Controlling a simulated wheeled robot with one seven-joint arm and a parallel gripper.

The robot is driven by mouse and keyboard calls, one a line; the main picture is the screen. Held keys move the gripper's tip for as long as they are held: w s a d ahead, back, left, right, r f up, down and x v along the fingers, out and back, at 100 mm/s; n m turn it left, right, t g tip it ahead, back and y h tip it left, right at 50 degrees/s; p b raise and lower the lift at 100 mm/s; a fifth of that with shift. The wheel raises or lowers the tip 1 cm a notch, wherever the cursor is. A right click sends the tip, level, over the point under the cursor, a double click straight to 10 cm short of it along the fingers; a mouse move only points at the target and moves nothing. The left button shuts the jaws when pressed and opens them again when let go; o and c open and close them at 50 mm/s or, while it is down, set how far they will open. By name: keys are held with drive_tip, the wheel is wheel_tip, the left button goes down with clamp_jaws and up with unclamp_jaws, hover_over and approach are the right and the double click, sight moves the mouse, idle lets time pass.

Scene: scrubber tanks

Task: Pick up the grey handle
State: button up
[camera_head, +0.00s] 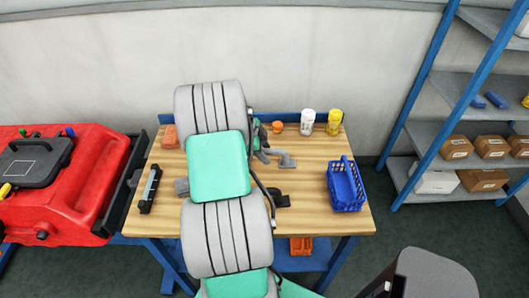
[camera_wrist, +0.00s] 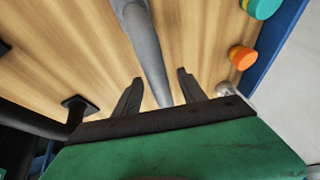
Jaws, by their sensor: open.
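The grey handle (camera_head: 286,159) lies on the wooden workbench (camera_head: 312,188), just right of my arm in the head view. Part of it is hidden there by my arm. In the wrist view, a smooth grey bar that looks like this handle (camera_wrist: 146,48) runs from the top edge down between my fingers. My gripper (camera_wrist: 157,88) is open, with one finger on each side of the bar and a gap on both sides. The bar's lower end is hidden behind the gripper body. I cannot tell how far above the bench the fingers are.
An orange-capped item (camera_head: 277,127), a white bottle (camera_head: 307,121) and a yellow bottle (camera_head: 334,122) stand along the back edge. A blue basket (camera_head: 346,185) is at right, a black tool (camera_head: 150,189) at left. A red machine (camera_head: 75,190) stands left of the bench.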

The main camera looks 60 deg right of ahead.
drive_tip(key=shift+f, duration=0.2)
drive_tip(key=shift+f+b, duration=0.25)
drive_tip(key=shift+b, duration=0.4)
idle(0.5)
clamp_jaws()
idle(0.3)
